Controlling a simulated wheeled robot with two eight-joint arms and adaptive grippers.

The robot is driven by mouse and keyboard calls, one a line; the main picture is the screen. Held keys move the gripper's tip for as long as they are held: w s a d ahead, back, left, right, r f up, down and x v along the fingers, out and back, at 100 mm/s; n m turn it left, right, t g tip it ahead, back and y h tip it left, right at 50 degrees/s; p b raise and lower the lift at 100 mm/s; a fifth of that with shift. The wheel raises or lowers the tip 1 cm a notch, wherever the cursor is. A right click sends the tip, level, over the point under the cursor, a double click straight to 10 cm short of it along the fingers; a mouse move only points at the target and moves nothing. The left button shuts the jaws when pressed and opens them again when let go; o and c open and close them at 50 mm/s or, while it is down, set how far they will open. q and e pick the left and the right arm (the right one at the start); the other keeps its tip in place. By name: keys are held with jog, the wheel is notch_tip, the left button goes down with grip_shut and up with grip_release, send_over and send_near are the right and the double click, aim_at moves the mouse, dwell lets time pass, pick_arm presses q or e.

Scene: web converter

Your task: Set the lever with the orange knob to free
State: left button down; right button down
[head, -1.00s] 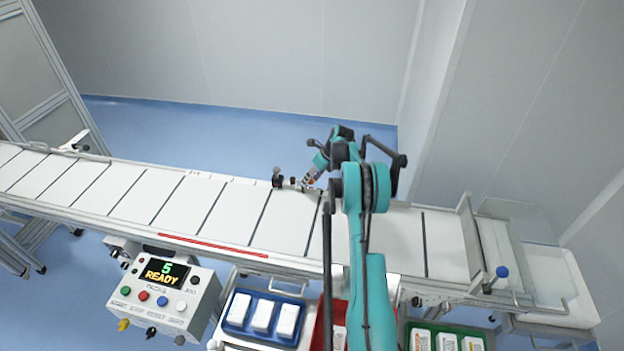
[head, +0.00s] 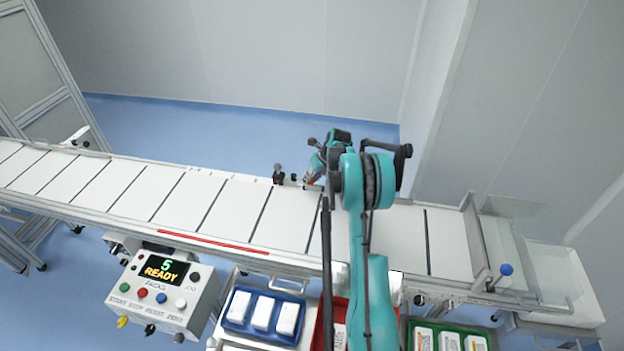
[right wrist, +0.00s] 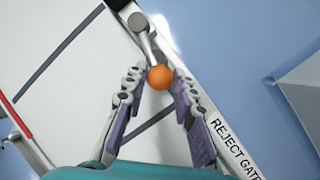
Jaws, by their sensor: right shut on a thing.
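The orange knob (right wrist: 160,77) sits at the end of a grey metal lever (right wrist: 146,38) in the right wrist view. The lever runs up from the knob to a round pivot on the conveyor's far edge. My right gripper (right wrist: 161,88) has its fingers on both sides of the knob and is shut on it. In the head view my right gripper (head: 313,178) is at the conveyor's far edge, and my arm largely hides the knob there. A "REJECT GATE" label (right wrist: 233,150) is beside the gripper. My left gripper is not in view.
The white conveyor (head: 230,204) crosses the view. A control box (head: 160,285) reading "5 READY" stands in front. A blue tray (head: 237,308) and a green tray (head: 478,332) hold white packs. A blue-knobbed handle (head: 505,270) is at right.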

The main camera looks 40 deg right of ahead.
jog(key=c, duration=1.2)
grip_release()
jog(key=v, duration=1.2)
